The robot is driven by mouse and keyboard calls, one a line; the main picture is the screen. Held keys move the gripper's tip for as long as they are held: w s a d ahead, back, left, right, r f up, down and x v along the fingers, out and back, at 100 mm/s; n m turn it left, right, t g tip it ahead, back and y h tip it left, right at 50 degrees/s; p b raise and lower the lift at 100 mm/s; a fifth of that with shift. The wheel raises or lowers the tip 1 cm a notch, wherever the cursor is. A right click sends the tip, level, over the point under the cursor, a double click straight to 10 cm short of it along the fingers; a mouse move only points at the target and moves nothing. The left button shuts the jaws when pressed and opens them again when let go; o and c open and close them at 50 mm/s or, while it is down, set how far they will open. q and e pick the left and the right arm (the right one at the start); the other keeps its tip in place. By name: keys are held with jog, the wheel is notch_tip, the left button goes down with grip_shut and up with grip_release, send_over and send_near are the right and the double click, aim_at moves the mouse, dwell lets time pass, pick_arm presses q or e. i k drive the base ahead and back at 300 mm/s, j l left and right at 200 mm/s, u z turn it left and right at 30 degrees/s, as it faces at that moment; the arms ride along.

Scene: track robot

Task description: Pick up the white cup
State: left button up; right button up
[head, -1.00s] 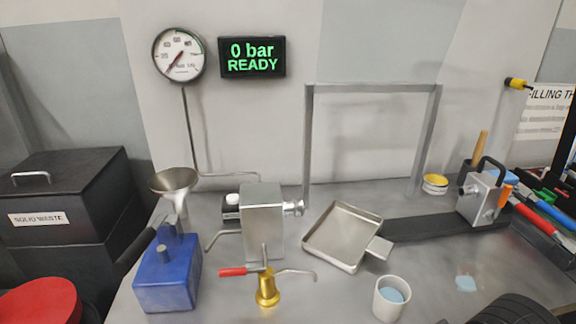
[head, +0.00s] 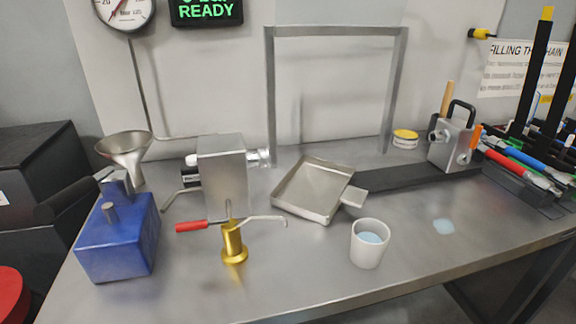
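The white cup (head: 367,252) stands upright on the metal table, near its front edge and right of the middle in the head view. Light blue liquid shows inside it. Nothing is touching the cup. Neither of my grippers can be made out in the head view, so their state is not shown.
A shallow metal tray (head: 290,200) lies just behind the cup. A brass fitting with a red lever (head: 233,243) stands to its left, and a blue box (head: 118,240) farther left. The table's front right is mostly clear.

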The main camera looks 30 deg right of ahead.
aim_at(370, 236)
jog(key=z, duration=1.25)
jog(key=k+l+u, duration=0.1)
jog(key=u, duration=1.25)
jog(key=k+l+z, duration=0.1)
jog(key=z, duration=0.4)
jog(key=l+z, duration=0.2)
jog(key=z, duration=0.25)
